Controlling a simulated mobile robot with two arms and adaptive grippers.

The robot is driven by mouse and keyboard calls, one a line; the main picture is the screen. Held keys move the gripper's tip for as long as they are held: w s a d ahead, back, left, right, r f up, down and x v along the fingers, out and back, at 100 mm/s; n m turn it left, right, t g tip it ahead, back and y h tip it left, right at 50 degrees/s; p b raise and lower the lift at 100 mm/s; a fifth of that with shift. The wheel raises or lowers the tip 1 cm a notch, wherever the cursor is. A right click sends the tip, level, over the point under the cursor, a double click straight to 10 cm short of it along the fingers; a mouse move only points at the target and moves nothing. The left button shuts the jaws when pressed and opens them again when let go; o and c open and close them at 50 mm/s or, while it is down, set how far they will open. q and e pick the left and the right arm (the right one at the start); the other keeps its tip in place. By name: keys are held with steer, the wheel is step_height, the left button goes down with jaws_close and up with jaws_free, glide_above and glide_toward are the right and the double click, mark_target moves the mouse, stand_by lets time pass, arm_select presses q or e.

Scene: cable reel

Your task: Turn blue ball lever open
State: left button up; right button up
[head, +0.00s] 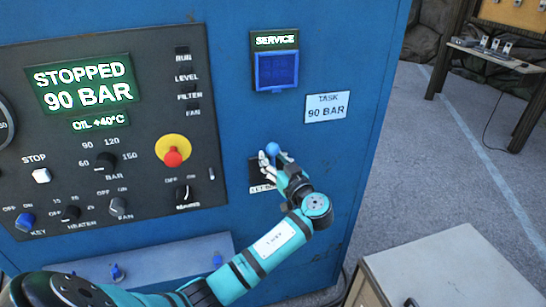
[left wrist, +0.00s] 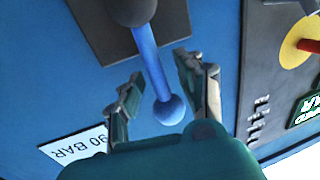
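The blue ball lever shows in the head view as a blue ball (head: 273,149) at my left gripper (head: 268,158), on the front of the blue cabinet. In the left wrist view the lever's blue rod (left wrist: 150,55) runs from a dark round hub (left wrist: 132,10) to a blue ball at its end (left wrist: 169,110). The fingers of my left gripper (left wrist: 160,90) stand apart on either side of the lever, with visible gaps. The gripper's arm hides part of the lever's plate in the head view. My right gripper is not in view.
The dark control panel (head: 130,195) with knobs and a red stop button (head: 173,157) lies left of the lever. A "TASK 90 BAR" label (head: 326,107) is above right. A pale cabinet top (head: 450,275) stands at lower right.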

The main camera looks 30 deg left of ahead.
arm_select(q)
jaws_close()
steer(key=shift+w+a+f, duration=0.1)
steer(key=shift+w+a, duration=0.05)
steer(key=shift+w, duration=0.05)
stand_by(0.5)
